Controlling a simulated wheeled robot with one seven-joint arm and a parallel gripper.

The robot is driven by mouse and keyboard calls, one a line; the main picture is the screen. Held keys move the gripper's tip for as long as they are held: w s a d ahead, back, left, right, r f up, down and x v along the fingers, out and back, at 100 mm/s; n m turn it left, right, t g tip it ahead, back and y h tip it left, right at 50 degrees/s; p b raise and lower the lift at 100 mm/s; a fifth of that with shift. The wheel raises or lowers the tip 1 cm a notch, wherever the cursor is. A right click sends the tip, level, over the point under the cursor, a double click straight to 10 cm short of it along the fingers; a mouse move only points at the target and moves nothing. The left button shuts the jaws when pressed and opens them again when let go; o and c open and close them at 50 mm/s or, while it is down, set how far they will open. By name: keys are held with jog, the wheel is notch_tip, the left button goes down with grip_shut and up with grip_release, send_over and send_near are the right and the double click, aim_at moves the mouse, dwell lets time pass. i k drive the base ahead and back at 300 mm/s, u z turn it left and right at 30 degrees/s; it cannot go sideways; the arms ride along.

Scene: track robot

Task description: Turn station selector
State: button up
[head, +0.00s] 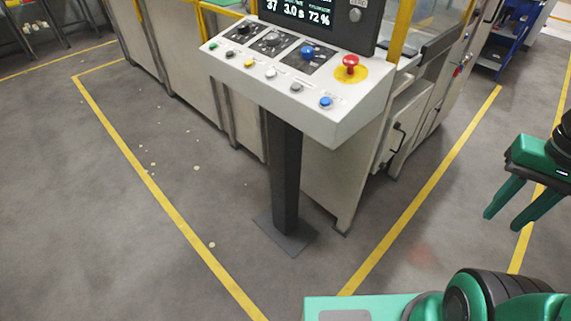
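A white control console (340,105) stands on a dark post in the middle of the head view. Its sloped top carries a black knob (243,28), a grey knob (271,38) and a blue knob (307,51), each on a dark square plate. The labels are too small to read, so I cannot tell which knob is the station selector. My gripper (501,222) hangs at the right edge, its two green fingers apart and pointing down-left. It is empty and well to the right of the console, touching nothing.
A red mushroom button (350,63) on a yellow disc sits at the panel's right. Several small buttons line its front edge. A dark display (312,18) rises behind. Machine cabinets (190,75) stand behind the console. The grey floor (120,230) in front is open, with yellow lines.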

aim_at(244, 27)
jog(key=z, duration=1.25)
jog(key=k, duration=1)
jog(key=u, duration=1.55)
jog(key=i, duration=0.95)
jog(key=u, duration=0.05)
